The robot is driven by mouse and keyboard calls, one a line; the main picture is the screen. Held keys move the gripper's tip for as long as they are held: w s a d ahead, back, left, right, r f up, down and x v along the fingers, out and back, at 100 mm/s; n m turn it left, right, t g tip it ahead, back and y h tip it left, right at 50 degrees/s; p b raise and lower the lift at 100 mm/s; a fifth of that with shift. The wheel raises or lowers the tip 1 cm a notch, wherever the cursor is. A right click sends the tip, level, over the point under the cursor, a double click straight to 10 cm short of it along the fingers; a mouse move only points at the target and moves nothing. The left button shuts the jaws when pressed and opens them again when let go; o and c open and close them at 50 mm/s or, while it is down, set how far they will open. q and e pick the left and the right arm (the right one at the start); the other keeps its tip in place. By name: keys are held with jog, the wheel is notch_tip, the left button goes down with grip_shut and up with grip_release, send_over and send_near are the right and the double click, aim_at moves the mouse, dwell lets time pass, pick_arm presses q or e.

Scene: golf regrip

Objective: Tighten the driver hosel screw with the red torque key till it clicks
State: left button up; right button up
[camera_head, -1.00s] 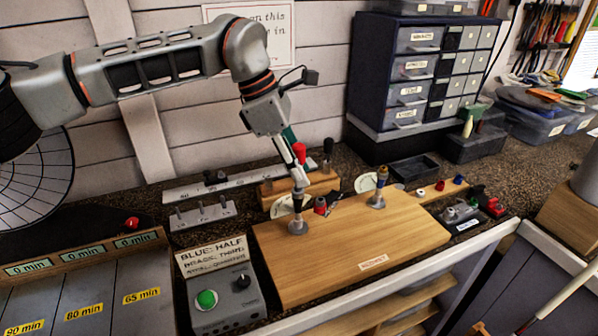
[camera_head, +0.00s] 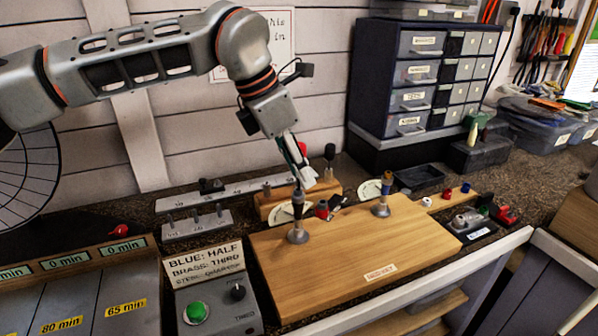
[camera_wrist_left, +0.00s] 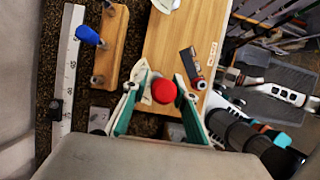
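My left gripper (camera_head: 300,172) points down above the wooden board (camera_head: 370,245). In the left wrist view its green-padded fingers (camera_wrist_left: 164,80) close in on both sides of the round red top of the torque key (camera_wrist_left: 163,91). The red top also shows beside the fingers in the head view (camera_head: 303,148). An upright dark post on a grey round foot (camera_head: 298,236) stands on the board directly below the fingertips. Where the key's tip meets it is too small to tell. I cannot make out the hosel screw. My right gripper is not in view.
A wooden rack (camera_head: 275,204) with a dark-handled tool (camera_head: 329,152) is behind. A control box with a green button (camera_head: 197,312) stands front left. The board's front is clear.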

pick_arm(q)
jog(key=shift+f+n+t+y+b, duration=0.2)
jog(key=shift+n+t+y+b, duration=0.15)
jog(key=shift+n+b, duration=0.65)
jog(key=shift+n+t, duration=0.35)
jog(key=shift+n, duration=0.85)
jog(key=n+y, duration=0.1)
jog(key=n, duration=0.1)
jog(key=n+t, duration=0.1)
jog(key=n, duration=0.1)
jog(key=shift+r+y+b, duration=0.15)
jog(key=shift+y+b, duration=0.2)
jog(key=shift+b, duration=0.05)
jog(key=n+y, duration=0.1)
jog(key=n, duration=0.1)
jog(key=shift+n, duration=0.4)
grip_shut()
jog(key=shift+r+m, duration=0.1)
jog(key=shift+m, duration=0.2)
jog(key=m+h+p, duration=0.1)
jog(key=m+p, duration=0.1)
jog(key=m, duration=0.1)
jog(key=shift+m+h, duration=0.3)
jog(key=shift+m+g+p, duration=0.3)
jog(key=shift+m+p, duration=0.05)
jog(key=shift+m, duration=0.25)
jog(key=shift+h, duration=0.3)
